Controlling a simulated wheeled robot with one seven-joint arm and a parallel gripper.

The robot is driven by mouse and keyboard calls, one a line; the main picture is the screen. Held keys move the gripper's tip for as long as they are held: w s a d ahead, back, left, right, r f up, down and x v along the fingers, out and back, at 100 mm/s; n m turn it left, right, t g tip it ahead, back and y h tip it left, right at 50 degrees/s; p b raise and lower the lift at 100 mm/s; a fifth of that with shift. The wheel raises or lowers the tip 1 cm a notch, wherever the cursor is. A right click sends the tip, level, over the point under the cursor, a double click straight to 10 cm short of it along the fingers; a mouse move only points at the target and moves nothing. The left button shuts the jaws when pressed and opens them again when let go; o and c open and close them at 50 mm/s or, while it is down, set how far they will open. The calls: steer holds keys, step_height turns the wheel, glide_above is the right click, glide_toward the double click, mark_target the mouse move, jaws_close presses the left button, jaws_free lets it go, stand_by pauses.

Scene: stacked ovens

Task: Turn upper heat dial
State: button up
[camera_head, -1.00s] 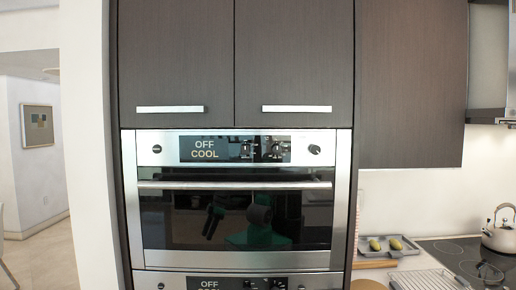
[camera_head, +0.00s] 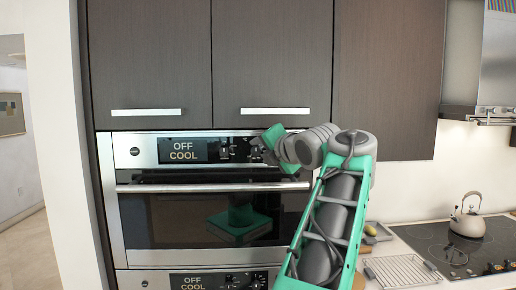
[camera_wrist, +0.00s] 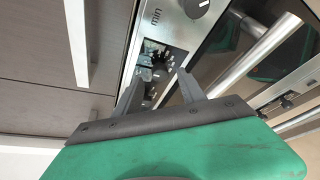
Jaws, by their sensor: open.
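The upper oven (camera_head: 145,150) has a silver control panel with a dark display reading OFF and COOL. A dial (camera_head: 226,152) shows right of the display; another dial lies beside my gripper (camera_head: 260,148), partly hidden. In the wrist view my gripper (camera_wrist: 160,76) is open, its two fingers pointing at the dark panel. A dial (camera_wrist: 160,73) shows between the fingertips, and another (camera_wrist: 150,92) lies lower, partly behind the left finger. A large silver knob (camera_wrist: 196,7) stands farther up, outside the fingers. Contact with a dial cannot be told. The dial labels are too small to read.
The oven's long handle (camera_head: 210,187) sticks out below the panel. Cabinet doors with a handle (camera_head: 275,111) are just above. A second oven panel (camera_head: 215,281) is underneath. A kettle (camera_head: 466,220) stands on the cooktop at right.

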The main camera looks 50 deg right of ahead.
mark_target(257, 151)
steer(key=x, duration=0.3)
steer(key=shift+w+d+p, duration=0.2)
steer(key=shift+w+p, duration=0.15)
steer(key=shift+p, duration=0.05)
steer(key=shift+f, duration=0.1)
jaws_close()
